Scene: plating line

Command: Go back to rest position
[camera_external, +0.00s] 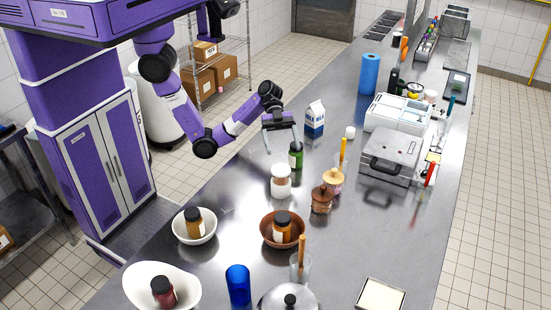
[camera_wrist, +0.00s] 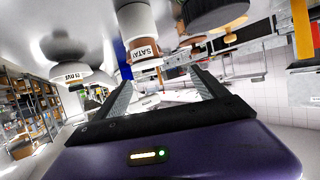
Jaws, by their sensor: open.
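My purple arm reaches over the steel counter (camera_external: 235,200) in the external view. My gripper (camera_external: 282,146) is open, its fingers pointing down above the counter. A green bottle with a dark cap (camera_external: 296,157) stands just by the right-hand finger; I cannot tell if they touch. In the wrist view my gripper (camera_wrist: 160,88) shows two spread fingers with nothing clearly held between them. That view looks upside down, and a labelled jar (camera_wrist: 142,48) hangs near the top, beyond the fingers.
Near the gripper stand a milk carton (camera_external: 315,118), a white-lidded jar (camera_external: 281,182) and small pots (camera_external: 322,200). Bowls with bottles, a white bowl (camera_external: 208,238) and a brown bowl (camera_external: 265,235), sit closer. A grey press (camera_external: 390,160) is at right.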

